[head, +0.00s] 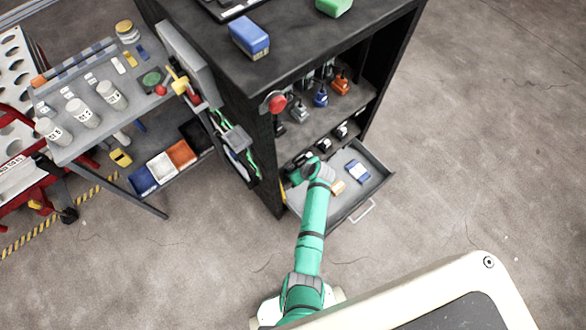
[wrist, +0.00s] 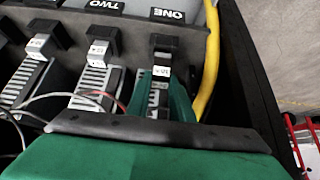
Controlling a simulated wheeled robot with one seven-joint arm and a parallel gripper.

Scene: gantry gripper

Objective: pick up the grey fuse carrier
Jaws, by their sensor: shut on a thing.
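In the wrist view, a row of fuse carriers with black heads, white tags and ribbed grey bodies stands under numbered labels. My gripper (wrist: 161,88) has its green fingers shut on the grey fuse carrier (wrist: 164,45) below the label "ONE". Its black head and tag show beyond the fingers; its lower body is partly hidden between them. It appears upright and in line with the row. In the head view my arm reaches into the lower part of the black cabinet (head: 262,85), and the fingertips and held carrier cannot be made out.
A second carrier (wrist: 100,45) stands under "TWO", another farther left. A yellow cable (wrist: 210,60) runs close right of the held carrier; thin wires lie at left. A shelf cart stands left.

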